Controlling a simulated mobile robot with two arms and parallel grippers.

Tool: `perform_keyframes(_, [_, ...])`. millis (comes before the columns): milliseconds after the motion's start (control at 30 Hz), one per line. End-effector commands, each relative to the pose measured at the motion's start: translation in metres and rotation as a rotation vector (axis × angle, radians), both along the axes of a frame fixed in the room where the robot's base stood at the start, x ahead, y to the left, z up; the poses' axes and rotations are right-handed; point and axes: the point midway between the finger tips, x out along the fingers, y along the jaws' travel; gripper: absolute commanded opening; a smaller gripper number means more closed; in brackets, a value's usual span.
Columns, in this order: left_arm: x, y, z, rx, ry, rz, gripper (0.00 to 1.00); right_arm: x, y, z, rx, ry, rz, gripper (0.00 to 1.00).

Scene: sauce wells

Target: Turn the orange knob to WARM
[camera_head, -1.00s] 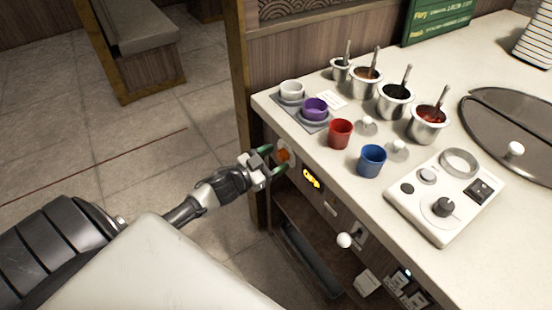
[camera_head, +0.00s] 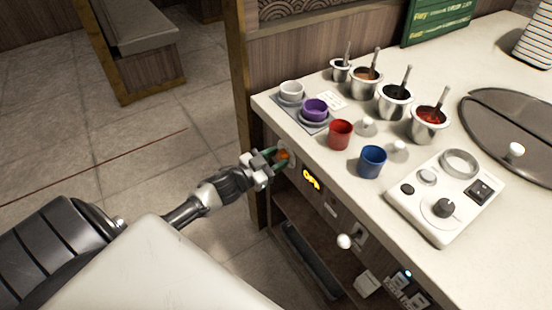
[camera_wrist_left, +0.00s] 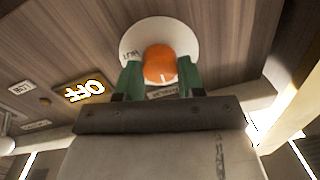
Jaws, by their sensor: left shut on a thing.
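The orange knob (camera_head: 283,155) is on the counter's front panel, near its left end. In the left wrist view the knob (camera_wrist_left: 159,64) sits on a round white dial plate (camera_wrist_left: 178,28). A label on the plate's left looks like HOT; another label between the fingers is too small to read. A lit yellow display (camera_head: 311,180) beside the knob appears to read OFF, upside down in the left wrist view (camera_wrist_left: 84,91). My left gripper (camera_head: 279,161) is shut on the knob, its green fingers on either side (camera_wrist_left: 160,80). My right gripper is out of view.
On the counter above are a red cup (camera_head: 340,134), a blue cup (camera_head: 371,162), a purple cup (camera_head: 315,109) and several metal sauce pots. A white control box (camera_head: 444,208) stands at right. A white-ended lever (camera_head: 345,241) sticks out lower on the front.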

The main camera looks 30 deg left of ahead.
Motion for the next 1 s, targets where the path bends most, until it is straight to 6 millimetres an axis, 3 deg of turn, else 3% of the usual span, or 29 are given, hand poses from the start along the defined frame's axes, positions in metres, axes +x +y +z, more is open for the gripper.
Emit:
perform_keyframes(533, [0.0,-0.001,-0.002,0.376,-0.157,0.001,0.15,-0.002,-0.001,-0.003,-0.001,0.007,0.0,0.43])
perform_keyframes(1000, [-0.001,-0.001,-0.004,0.753,-0.312,0.001,0.15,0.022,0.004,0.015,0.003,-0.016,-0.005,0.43])
